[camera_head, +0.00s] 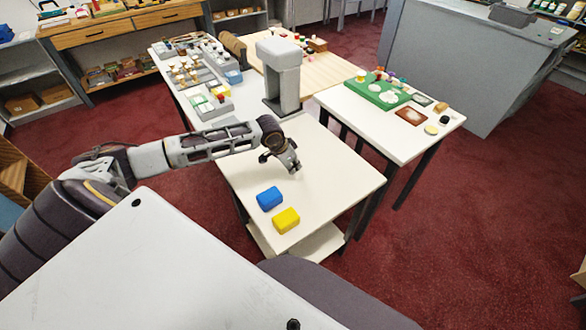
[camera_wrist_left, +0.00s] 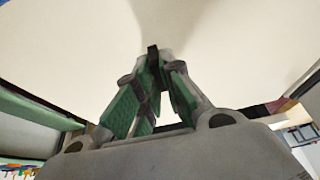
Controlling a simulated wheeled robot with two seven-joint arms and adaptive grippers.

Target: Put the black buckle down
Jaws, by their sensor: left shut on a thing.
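My left gripper (camera_head: 293,168) is over the bare part of the white table (camera_head: 335,185), behind the blue block and the yellow block. In the left wrist view, the left gripper (camera_wrist_left: 153,70) has its green-padded fingers closed together at the tips. A small black piece (camera_wrist_left: 153,51), which looks like the black buckle, shows between the fingertips; most of it is hidden by the fingers. The pale surface lies beyond it, and I cannot tell whether the buckle touches it. In the head view the buckle is too small to make out. My right gripper is not in view.
A blue block (camera_head: 269,198) and a yellow block (camera_head: 286,220) lie near the table's front edge. A grey upright device (camera_head: 281,75) stands at the back. A side table at right holds a green tray (camera_head: 378,94). The table's right part is clear.

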